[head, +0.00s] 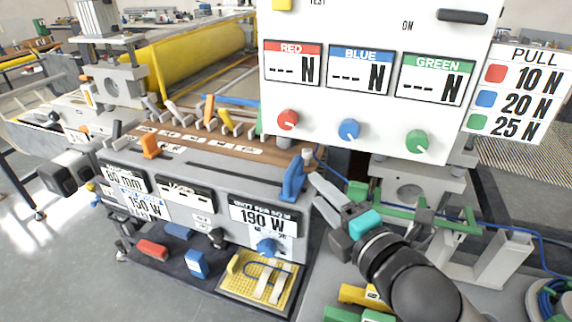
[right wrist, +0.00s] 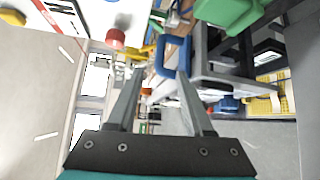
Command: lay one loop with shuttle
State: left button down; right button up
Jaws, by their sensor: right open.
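A blue upright piece with an open loop shape (head: 293,180), which may be the shuttle, stands at the right end of the brown-topped bench unit. It also shows in the right wrist view (right wrist: 184,62), just beyond my fingertips. My right gripper (head: 315,188) is open and empty, its tips close to the right side of this blue piece. In the right wrist view the fingers (right wrist: 162,78) are spread apart; contact cannot be told. A blue wire (head: 476,220) runs along a green rail at the right. My left gripper is not in view.
A white panel (head: 385,30) with red, blue and green knobs hangs above the bench. Several coloured levers line the brown deck (head: 200,143). A yellow pegboard (head: 232,283) with a blue cord lies below the front. A blue coil (head: 555,300) sits at lower right.

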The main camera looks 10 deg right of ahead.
aim_at(296, 170)
jog(key=x, duration=0.5)
jog(key=shift+w+b, duration=0.15)
jog(key=shift+b, duration=0.15)
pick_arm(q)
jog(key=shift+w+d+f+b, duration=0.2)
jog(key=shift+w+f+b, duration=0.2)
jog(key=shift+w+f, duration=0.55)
pick_arm(e)
jog(key=x, duration=0.8)
jog(key=shift+w+a+f, duration=0.15)
jog(key=shift+w, duration=0.05)
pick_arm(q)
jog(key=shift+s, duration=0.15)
pick_arm(e)
grip_shut()
